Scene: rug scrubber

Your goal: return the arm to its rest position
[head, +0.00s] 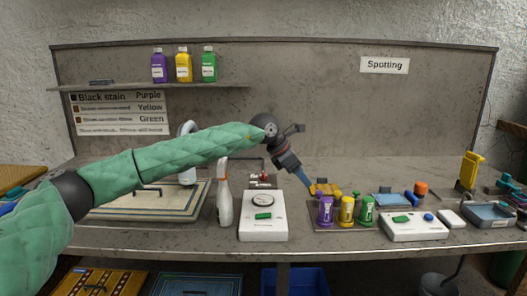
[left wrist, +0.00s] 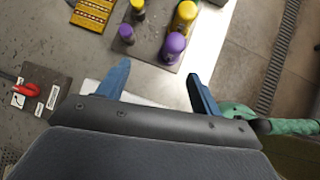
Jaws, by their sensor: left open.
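My left arm in its green quilted sleeve reaches in from the left in the head view. My left gripper (head: 305,181) hangs over the bench, fingers pointing down, just left of the small bottles. In the left wrist view its two blue fingers (left wrist: 158,78) are spread apart with nothing held between them. The purple bottle (head: 326,211) stands closest to it in the head view and shows just beyond the fingers in the left wrist view (left wrist: 174,46). My right gripper is not in view.
Yellow (head: 346,211) and green (head: 366,211) bottles stand beside the purple one. A white spray bottle (head: 225,197), a scale (head: 263,225) and a framed rug board (head: 120,208) are to the left. A white box (head: 413,230) and tray (head: 489,214) are right. A shelf (head: 120,88) is behind.

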